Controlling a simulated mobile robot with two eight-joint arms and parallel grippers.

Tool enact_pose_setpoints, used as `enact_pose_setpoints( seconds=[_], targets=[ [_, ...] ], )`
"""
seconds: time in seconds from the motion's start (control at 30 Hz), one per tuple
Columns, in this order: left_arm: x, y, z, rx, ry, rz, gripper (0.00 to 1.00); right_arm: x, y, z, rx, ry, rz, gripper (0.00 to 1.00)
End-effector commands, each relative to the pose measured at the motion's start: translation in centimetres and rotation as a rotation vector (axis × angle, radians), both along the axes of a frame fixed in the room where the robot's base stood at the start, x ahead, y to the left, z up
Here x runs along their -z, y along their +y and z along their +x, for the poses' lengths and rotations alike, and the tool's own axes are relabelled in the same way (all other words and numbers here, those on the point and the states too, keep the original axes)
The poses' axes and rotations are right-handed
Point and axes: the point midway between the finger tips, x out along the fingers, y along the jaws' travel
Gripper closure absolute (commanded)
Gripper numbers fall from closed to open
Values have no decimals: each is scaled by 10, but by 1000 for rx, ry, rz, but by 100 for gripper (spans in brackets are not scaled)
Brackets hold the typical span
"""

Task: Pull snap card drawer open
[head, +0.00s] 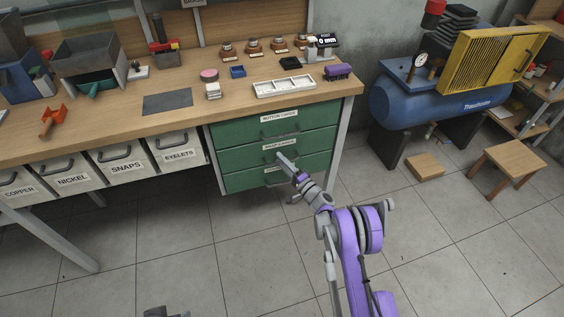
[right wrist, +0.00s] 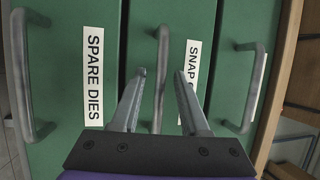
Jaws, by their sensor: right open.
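The snap card drawer (head: 239,164) is the middle of three green drawers under the bench's right end. It sits flush with the others, closed. In the right wrist view its label (right wrist: 189,82) is partly hidden by a finger. Its grey bar handle (right wrist: 161,60) stands upright in that view, between my fingers. My right gripper (head: 284,159) is at the drawer front in the head view. In the right wrist view the right gripper (right wrist: 160,76) is open, one finger on each side of the handle, with gaps showing. Only a grey bit, perhaps my left gripper, shows at the head view's bottom edge.
The spare dies drawer (right wrist: 64,130) and the top drawer (right wrist: 226,90) have similar handles close by. A white tray (head: 283,88) sits on the bench above. Tiled floor (head: 215,250) in front of the drawers is clear. A blue compressor (head: 440,100) stands right.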

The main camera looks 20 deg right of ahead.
Motion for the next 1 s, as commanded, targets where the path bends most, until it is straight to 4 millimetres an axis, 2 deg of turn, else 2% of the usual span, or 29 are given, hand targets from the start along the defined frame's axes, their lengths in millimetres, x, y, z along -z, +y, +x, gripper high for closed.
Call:
enact_pose_setpoints(
  seconds=[0.03, 0.27, 0.3, 1.0],
  targets=[
    [0, 0, 0, 0, 0, 0, 50, 0, 0, 0, 0, 0, 0, 57],
    [0, 0, 0, 0, 0, 0, 50, 0, 0, 0, 0, 0, 0, 98],
    [0, 0, 0, 0, 0, 0, 50, 0, 0, 0, 0, 0, 0, 100],
    [0, 0, 0, 0, 0, 0, 50, 0, 0, 0, 0, 0, -1, 100]
  ],
)
